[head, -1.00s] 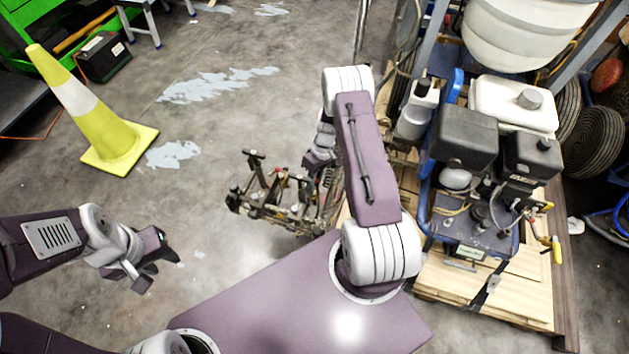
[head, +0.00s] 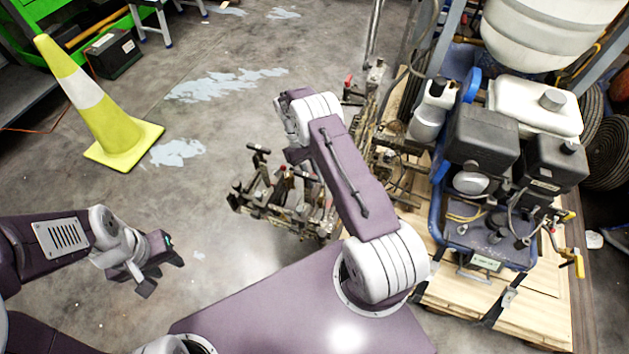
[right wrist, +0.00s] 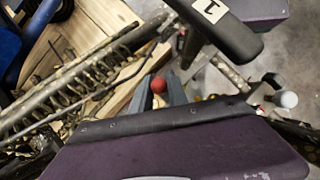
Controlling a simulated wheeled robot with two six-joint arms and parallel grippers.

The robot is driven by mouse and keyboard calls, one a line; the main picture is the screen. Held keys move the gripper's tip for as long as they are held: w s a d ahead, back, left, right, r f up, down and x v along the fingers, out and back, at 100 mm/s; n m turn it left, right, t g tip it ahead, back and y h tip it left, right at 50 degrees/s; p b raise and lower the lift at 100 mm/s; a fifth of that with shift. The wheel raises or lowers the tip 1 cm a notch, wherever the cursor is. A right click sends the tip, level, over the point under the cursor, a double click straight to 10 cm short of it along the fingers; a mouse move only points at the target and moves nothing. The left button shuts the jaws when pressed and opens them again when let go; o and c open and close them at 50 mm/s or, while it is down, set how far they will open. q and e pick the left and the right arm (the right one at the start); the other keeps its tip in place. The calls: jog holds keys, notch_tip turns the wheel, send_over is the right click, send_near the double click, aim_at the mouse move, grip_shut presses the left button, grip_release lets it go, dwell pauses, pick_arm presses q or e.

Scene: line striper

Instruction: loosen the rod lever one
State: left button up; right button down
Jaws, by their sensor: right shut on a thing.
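A small red ball knob (right wrist: 159,85) of a lever shows in the right wrist view, between the grey fingers of my right gripper (right wrist: 160,97). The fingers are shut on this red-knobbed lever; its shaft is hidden. Just above it is a black handle (right wrist: 225,25) with a white label reading 1. In the head view the low metal frame with black handles (head: 280,205) stands on the floor, partly behind my right arm, which hides the right fingertips there. My left gripper (head: 163,274) is open and empty at the lower left, apart from the frame.
The striper's engine (head: 480,145) and white tank (head: 540,105) stand on a wooden pallet (head: 540,320) at right. A spring (right wrist: 75,85) lies left of the knob. A yellow cone (head: 105,120) stands at left. The floor between cone and frame is clear.

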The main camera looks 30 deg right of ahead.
jog(key=shift+w, duration=0.1)
dwell(0.3)
jog(key=c, duration=1.4)
grip_release()
jog(key=shift+v, duration=4.45)
jog(key=shift+c, duration=0.3)
